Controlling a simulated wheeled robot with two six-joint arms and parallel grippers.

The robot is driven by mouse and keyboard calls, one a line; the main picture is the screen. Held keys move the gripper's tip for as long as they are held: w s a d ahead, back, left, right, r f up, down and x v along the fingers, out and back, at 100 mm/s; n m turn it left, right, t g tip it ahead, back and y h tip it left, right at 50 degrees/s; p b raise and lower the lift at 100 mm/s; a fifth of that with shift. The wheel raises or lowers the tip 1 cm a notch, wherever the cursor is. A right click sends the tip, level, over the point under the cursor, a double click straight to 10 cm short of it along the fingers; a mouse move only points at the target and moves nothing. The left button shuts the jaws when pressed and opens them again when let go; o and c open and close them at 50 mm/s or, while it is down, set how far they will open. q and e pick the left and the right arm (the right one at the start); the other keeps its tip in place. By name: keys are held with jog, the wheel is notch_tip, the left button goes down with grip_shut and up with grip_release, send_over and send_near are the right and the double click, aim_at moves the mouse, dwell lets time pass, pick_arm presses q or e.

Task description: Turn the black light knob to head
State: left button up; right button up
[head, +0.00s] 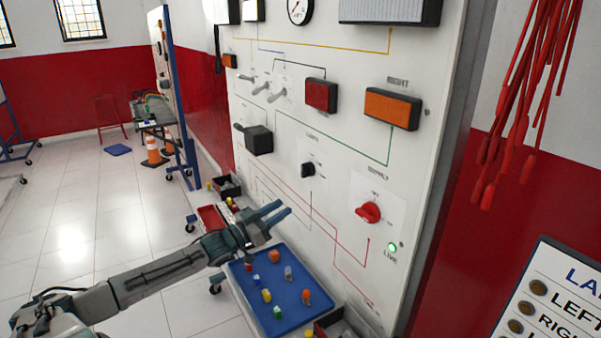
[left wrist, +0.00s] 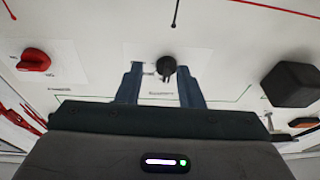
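The black light knob (head: 308,170) sits on a small white plate on the upright white panel, left of the large red knob (head: 368,212). Its position labels are too small to read. My left gripper (head: 280,210) is below and left of the black knob in the head view, its fingers pointing toward the panel. In the left wrist view the black knob (left wrist: 166,67) shows between and just beyond the tips of my open left fingers (left wrist: 160,84). The fingers are apart and hold nothing; I see no contact with the knob. My right gripper is not in view.
A black box with a lever (head: 258,139) sticks out left of the knob. Orange (head: 392,109) and red (head: 321,95) lamps are above. A blue tray (head: 246,284) with small coloured parts lies below my gripper. Red cables (head: 520,90) hang at right.

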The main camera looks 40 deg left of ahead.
pick_arm(q)
jog(key=m+t+h, duration=0.1)
jog(key=h, duration=0.1)
send_near(302, 167)
jog(key=x, duration=0.3)
jog(key=p+x, duration=0.1)
jog(key=x, duration=0.3)
jog(key=shift+w+r+p, duration=0.2)
jog(key=shift+r+p, duration=0.1)
jog(key=shift+r, duration=0.05)
jog(key=shift+w+d+r+y+p, duration=0.1)
jog(key=shift+w+d+y+p, duration=0.1)
jog(key=shift+w, duration=0.3)
jog(key=shift+w+d+r+y+p, duration=0.1)
jog(key=shift+w+d+p, duration=0.1)
jog(key=shift+w, duration=0.25)
jog(key=shift+s, duration=0.1)
grip_shut()
